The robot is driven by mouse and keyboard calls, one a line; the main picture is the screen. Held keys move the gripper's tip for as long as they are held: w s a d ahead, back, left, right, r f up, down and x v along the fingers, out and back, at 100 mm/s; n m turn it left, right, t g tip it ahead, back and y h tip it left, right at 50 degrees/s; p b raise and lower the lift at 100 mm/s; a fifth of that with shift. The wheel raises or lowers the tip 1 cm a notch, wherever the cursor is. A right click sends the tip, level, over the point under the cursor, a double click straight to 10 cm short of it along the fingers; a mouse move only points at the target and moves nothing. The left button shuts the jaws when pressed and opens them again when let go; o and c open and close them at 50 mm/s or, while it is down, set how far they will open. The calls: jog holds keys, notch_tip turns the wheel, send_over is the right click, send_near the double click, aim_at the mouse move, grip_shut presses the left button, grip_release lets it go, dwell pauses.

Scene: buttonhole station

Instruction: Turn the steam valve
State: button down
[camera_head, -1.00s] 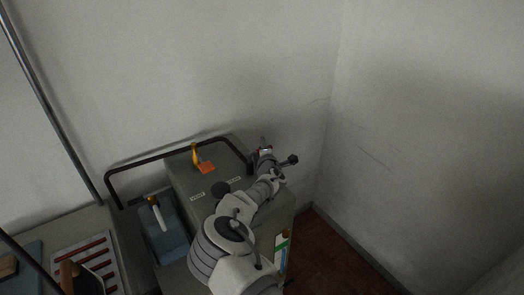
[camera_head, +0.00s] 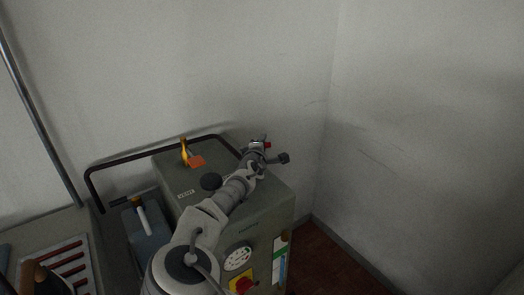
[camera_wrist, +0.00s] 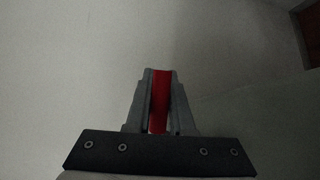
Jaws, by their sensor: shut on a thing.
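My gripper (camera_head: 259,145) is at the far right corner of the top of a grey-green boiler box (camera_head: 265,215). It is shut on a red bar (camera_head: 268,145), which looks like the handle of the steam valve. In the wrist view the red bar (camera_wrist: 159,100) stands upright between the two grey fingers (camera_wrist: 159,112), which touch it on both sides. The valve's body and stem are hidden behind my arm and gripper.
A black knob (camera_head: 211,181), an orange patch (camera_head: 197,162) and a yellow-orange thing (camera_head: 185,152) are on the box top. A dark rail (camera_head: 130,161) runs behind. A dial (camera_head: 238,258) and red knob (camera_head: 243,286) are on the front. Walls stand behind and right.

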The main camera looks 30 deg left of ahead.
jog(key=shift+d+r, duration=0.1)
jog(key=shift+r, duration=0.05)
jog(key=c, duration=0.8)
grip_release()
jog(key=shift+s, duration=0.15)
